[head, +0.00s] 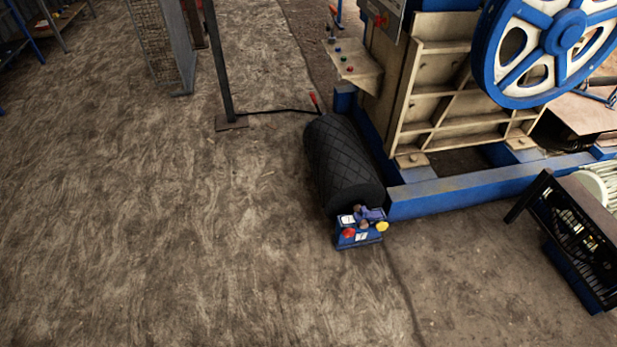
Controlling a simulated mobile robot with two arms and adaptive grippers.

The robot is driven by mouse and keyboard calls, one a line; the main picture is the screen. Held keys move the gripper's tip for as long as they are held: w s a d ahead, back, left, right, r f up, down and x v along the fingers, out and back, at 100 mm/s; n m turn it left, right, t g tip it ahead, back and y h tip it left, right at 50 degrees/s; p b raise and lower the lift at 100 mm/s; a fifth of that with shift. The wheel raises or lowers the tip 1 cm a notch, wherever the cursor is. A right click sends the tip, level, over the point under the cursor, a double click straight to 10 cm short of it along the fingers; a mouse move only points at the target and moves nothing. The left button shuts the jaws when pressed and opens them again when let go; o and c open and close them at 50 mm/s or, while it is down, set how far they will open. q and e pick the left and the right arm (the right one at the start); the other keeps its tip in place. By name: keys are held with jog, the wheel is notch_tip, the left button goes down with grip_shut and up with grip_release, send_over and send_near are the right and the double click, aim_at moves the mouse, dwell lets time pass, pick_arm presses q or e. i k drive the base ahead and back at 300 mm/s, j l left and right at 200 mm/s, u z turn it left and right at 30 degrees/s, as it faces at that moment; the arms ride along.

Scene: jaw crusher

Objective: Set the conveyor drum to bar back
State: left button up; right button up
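A dark conveyor drum (342,165) with a criss-cross tread lies along the left side of the crusher's blue base. At its near end is a small blue control box (360,228) with a red button, a yellow knob and white labels; its settings are too small to read. A thin dark bar (275,111) with a red-tipped lever (315,102) runs at the drum's far end. Neither of my grippers shows in the head view.
The beige and blue crusher (450,90) with a big blue-and-white flywheel (555,45) stands at the right. A dark post (220,70) on a foot plate and a mesh panel (155,45) stand at the back left. A motor unit (575,235) sits at the right. The left and front floor is clear.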

aim_at(344, 175)
jog(key=j+z, duration=0.1)
jog(key=z, duration=0.3)
jog(key=i+j+z, duration=0.65)
jog(key=j+z, duration=0.15)
jog(key=j, duration=0.15)
